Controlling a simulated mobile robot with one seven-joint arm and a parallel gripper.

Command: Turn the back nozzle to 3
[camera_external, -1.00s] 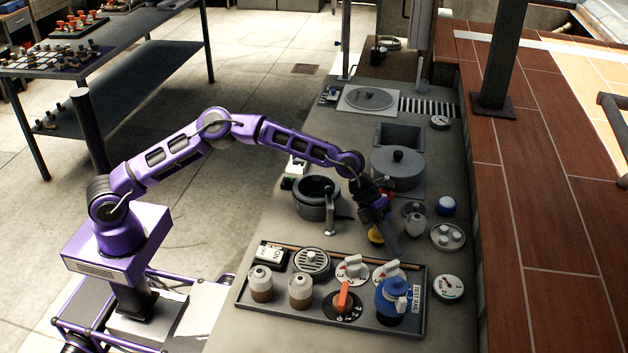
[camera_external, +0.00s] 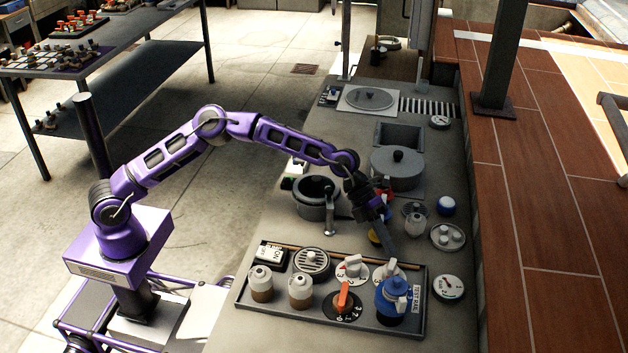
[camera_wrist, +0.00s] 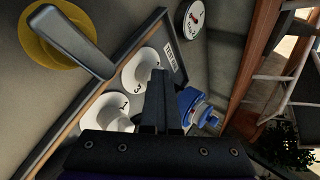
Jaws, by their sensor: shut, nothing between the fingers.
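A dark tray (camera_external: 424,318) holds two white round dials with pale handles and numbers at its far side. The left one is the left white dial (camera_external: 350,269), also in the wrist view (camera_wrist: 115,110); the other is the right white dial (camera_external: 379,277), also in the wrist view (camera_wrist: 141,72). A black dial with an orange handle (camera_external: 343,299) sits nearer the front. Which one is the back nozzle is not marked. My gripper (camera_external: 391,256) is shut and empty, pointing down at the right white dial. In the wrist view its fingers (camera_wrist: 158,75) partly cover that dial; contact cannot be told.
A blue jug-like part (camera_external: 392,298) stands close in front of the right dial, also in the wrist view (camera_wrist: 198,106). A yellow round part (camera_external: 375,237) lies behind the tray near my fingers. A gauge (camera_external: 448,288) sits right of the tray; two bottles (camera_external: 300,291) stand at left.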

